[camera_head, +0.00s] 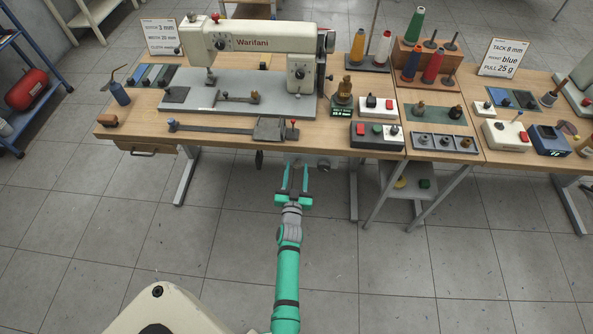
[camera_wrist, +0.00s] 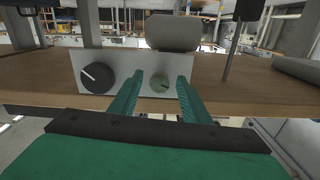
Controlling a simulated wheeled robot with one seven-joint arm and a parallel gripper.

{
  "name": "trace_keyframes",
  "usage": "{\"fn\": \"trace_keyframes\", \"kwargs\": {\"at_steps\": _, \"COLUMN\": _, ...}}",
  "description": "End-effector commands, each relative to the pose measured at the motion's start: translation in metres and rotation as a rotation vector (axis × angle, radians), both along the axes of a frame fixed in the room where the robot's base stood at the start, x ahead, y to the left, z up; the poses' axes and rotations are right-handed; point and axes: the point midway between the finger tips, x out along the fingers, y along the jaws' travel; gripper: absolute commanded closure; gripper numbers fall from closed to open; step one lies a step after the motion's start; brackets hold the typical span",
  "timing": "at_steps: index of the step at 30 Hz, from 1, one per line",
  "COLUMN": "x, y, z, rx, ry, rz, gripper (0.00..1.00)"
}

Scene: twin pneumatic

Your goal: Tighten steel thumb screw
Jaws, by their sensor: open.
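My gripper (camera_head: 296,170) is open and empty, extended toward the front edge of the sewing table. In the wrist view its two green fingers (camera_wrist: 160,82) point at a pale upright panel (camera_wrist: 128,62). A small round grey-green knob (camera_wrist: 160,85) on the panel shows between the fingertips, with a gap on each side. It may be the steel thumb screw, but I cannot tell for certain. A larger black knob with a white pointer line (camera_wrist: 98,77) is on the panel to the left of the fingers. In the head view the panel is mostly hidden below the tabletop.
The wooden table (camera_head: 205,148) holds a white sewing machine (camera_head: 250,37), a long flat tool (camera_head: 215,129) and a switch box (camera_head: 376,135). A dark round part (camera_head: 259,159) hangs below the table edge, left of my gripper. Table legs (camera_head: 187,178) stand either side. The floor in front is clear.

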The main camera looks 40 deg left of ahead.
Motion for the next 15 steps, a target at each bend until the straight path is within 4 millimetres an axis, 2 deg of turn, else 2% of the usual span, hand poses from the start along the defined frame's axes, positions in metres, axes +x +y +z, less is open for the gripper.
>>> {"fn": "trace_keyframes", "kwargs": {"at_steps": 8, "x": 0.0004, "y": 0.0003, "z": -0.0003, "rx": -0.001, "ry": -0.001, "rz": 0.000, "gripper": 0.57}}
{"fn": "trace_keyframes", "kwargs": {"at_steps": 13, "x": 0.0003, "y": 0.0002, "z": -0.0003, "rx": -0.001, "ry": 0.000, "rz": 0.000, "gripper": 0.98}}
{"fn": "trace_keyframes", "kwargs": {"at_steps": 15, "x": 0.0003, "y": 0.0002, "z": -0.0003, "rx": -0.001, "ry": 0.000, "rz": 0.000, "gripper": 0.98}}
